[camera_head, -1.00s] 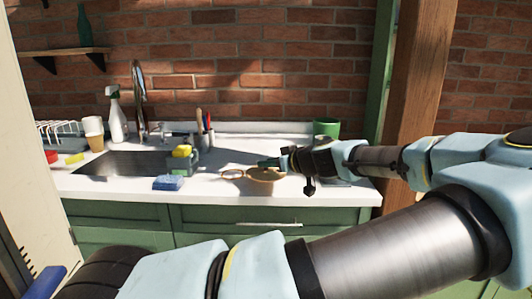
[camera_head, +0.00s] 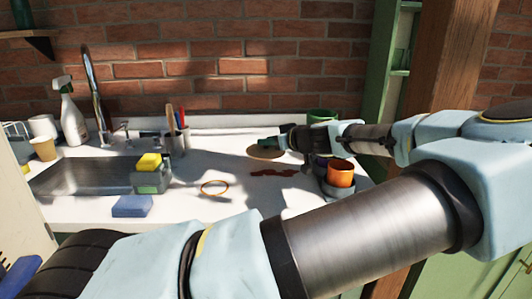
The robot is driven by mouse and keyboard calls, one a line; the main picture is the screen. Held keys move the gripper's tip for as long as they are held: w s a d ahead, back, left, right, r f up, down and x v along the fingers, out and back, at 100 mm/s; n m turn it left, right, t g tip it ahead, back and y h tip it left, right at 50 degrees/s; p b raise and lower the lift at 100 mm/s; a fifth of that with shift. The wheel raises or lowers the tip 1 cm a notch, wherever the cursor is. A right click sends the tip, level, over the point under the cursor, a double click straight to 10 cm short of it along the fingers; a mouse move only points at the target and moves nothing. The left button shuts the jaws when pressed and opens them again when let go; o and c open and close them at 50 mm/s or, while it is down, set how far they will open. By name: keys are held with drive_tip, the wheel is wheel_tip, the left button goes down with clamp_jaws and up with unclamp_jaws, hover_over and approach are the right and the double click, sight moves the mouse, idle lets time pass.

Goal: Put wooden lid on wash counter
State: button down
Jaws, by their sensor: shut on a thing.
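The wooden lid (camera_head: 262,153) is a flat, light-brown round piece over the back middle of the white wash counter (camera_head: 215,163). My gripper (camera_head: 270,144) is shut on the lid and reaches it from the right. The fingertips are small and partly merge with the lid, and I cannot tell whether the lid touches the counter. A wooden ring-like thing (camera_head: 215,188) lies on the counter in front, to the left of the lid. A reddish-brown patch or flat thing (camera_head: 272,173) is just in front of the lid.
The sink (camera_head: 85,176) with a tap is at the left. A caddy with a yellow sponge (camera_head: 149,161), a blue sponge (camera_head: 132,206) and a utensil cup (camera_head: 178,142) stand near it. An orange pot (camera_head: 341,173) is at the right, under my arm. The middle front counter is clear.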

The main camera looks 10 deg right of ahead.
sight(269, 155)
drive_tip(key=shift+f+p, duration=0.45)
drive_tip(key=shift+f, duration=1.85)
drive_tip(key=c, duration=0.6)
unclamp_jaws()
drive_tip(key=shift+s, duration=0.1)
drive_tip(key=b+v, duration=0.3)
drive_tip(key=v, duration=0.8)
drive_tip(key=shift+s+d, duration=0.1)
drive_tip(key=shift+s+d+r, duration=0.1)
drive_tip(key=shift+s+r, duration=0.05)
drive_tip(key=shift+s, duration=0.15)
